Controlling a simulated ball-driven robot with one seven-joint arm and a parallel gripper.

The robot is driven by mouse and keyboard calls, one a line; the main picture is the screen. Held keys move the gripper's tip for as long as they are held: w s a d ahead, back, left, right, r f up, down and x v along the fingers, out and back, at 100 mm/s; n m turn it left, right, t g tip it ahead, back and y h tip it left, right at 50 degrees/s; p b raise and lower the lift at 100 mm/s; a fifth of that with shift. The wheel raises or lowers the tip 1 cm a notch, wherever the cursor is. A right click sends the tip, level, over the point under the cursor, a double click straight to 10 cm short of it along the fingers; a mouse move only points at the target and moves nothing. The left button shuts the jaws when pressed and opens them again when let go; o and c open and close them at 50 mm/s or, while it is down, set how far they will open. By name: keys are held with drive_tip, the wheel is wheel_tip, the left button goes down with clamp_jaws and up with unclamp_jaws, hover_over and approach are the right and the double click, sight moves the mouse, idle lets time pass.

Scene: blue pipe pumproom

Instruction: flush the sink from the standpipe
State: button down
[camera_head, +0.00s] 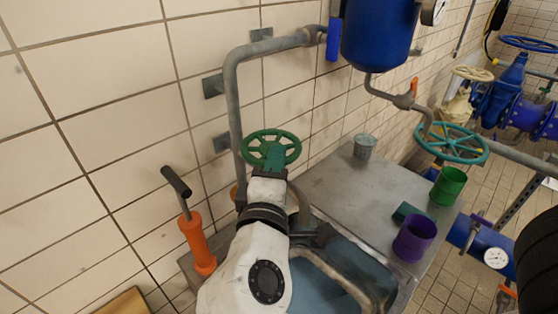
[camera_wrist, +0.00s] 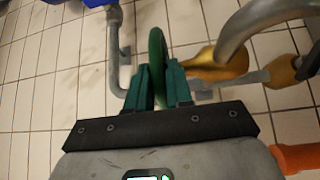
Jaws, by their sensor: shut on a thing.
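A green handwheel (camera_head: 266,136) stands in front of the tiled wall, beside the grey standpipe (camera_head: 231,110). My gripper (camera_head: 272,162) is shut on the handwheel's rim. In the wrist view the rim (camera_wrist: 157,50) runs between the green fingers of my gripper (camera_wrist: 160,85). A brass valve body (camera_wrist: 218,68) and a curved grey spout (camera_wrist: 255,15) show right beside the wheel. What seems to be the blue sink basin (camera_head: 325,278) lies below, partly hidden by my arm and a pipe. No water is visible.
A grey metal worktop (camera_head: 345,185) holds a grey cup (camera_head: 365,146), a green cup (camera_head: 448,186), a purple cup (camera_head: 415,238) and a dark green block (camera_head: 408,212). An orange hand pump (camera_head: 197,243) stands left. A teal handwheel (camera_head: 451,143) and blue tank (camera_head: 380,35) are right.

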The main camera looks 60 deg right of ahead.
sight(248, 154)
drive_tip(key=m+g, duration=0.1)
drive_tip(key=w+m+g+h, duration=0.1)
drive_tip(key=g, duration=0.1)
drive_tip(key=m+g+p, duration=0.1)
drive_tip(key=g, duration=0.1)
drive_tip(key=shift+w+a+r, duration=0.2)
drive_tip(key=shift+w+a, duration=0.05)
drive_tip(key=shift+a, duration=0.15)
drive_tip(key=m+g, duration=0.1)
drive_tip(key=g, duration=0.1)
drive_tip(key=w+m+g, duration=0.1)
drive_tip(key=g, duration=0.1)
drive_tip(key=m+g, duration=0.2)
drive_tip(key=shift+w+a+f, duration=0.1)
drive_tip(key=shift+w+a, duration=0.1)
drive_tip(key=shift+w, duration=0.05)
drive_tip(key=m+g+b, duration=0.1)
drive_tip(key=w+m+g+y+b, duration=0.1)
drive_tip(key=g, duration=0.1)
drive_tip(key=m+g+y+b, duration=0.1)
drive_tip(key=g, duration=0.1)
drive_tip(key=shift+w+f, duration=0.2)
drive_tip(key=shift+f, duration=0.05)
drive_tip(key=shift+w+d+m+g+y+b, duration=0.1)
drive_tip(key=shift+w+m+g+y+b, duration=0.2)
drive_tip(key=shift+m+g+y+b, duration=0.55)
drive_tip(key=shift+w+r+m+g+b, duration=0.15)
drive_tip(key=shift+m+g+b, duration=0.1)
drive_tip(key=shift+g+b, duration=0.35)
drive_tip(key=shift+r, duration=0.1)
